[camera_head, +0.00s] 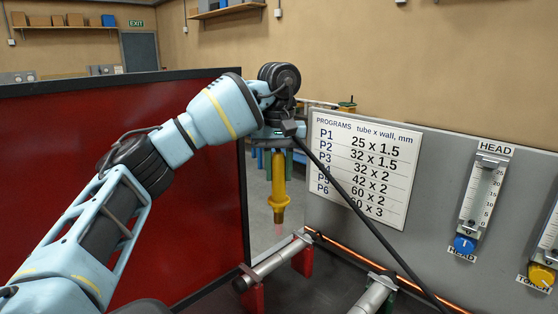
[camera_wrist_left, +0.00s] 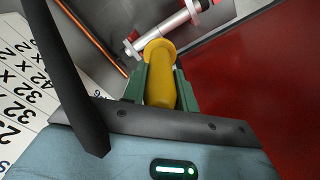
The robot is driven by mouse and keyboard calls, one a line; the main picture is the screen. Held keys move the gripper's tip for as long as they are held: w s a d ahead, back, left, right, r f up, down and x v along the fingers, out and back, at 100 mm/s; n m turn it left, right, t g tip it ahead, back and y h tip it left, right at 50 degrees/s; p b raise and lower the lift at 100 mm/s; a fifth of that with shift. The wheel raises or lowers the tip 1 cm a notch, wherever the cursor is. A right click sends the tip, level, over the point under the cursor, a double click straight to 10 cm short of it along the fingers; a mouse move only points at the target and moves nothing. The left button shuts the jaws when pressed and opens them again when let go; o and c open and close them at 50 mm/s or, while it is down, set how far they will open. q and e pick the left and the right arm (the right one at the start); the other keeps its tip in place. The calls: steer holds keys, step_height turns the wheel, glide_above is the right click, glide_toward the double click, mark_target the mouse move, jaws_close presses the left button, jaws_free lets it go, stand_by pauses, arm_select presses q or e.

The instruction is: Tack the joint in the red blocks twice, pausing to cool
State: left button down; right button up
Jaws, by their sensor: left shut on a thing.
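My left gripper (camera_head: 279,150) is shut on a yellow torch (camera_head: 279,185), which points down with a brass-coloured tip. A faint pinkish glow shows just below the tip. In the left wrist view the green fingers (camera_wrist_left: 160,88) grip the torch (camera_wrist_left: 160,75) from both sides. A silver tube (camera_head: 275,262) rests in the red blocks (camera_head: 303,259), below the torch tip and apart from it. The tube (camera_wrist_left: 165,34) and red blocks also show beyond the torch in the wrist view. I cannot make out the joint clearly. My right gripper is out of view.
A black hose (camera_head: 365,220) slants from the gripper to the lower right. A second silver tube (camera_head: 374,296) lies to the right by a green block. A copper pipe (camera_head: 345,250) runs along the grey panel (camera_head: 430,200) with blue and yellow knobs. A red screen (camera_head: 200,210) stands left.

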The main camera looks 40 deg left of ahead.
mark_target(279, 199)
arm_select(q)
steer(key=shift+f, duration=2.2)
steer(key=shift+s+d+f, duration=0.1)
steer(key=shift+d+f, duration=0.05)
steer(key=shift+f, duration=1.3)
stand_by(3.1)
steer(key=shift+r, duration=0.1)
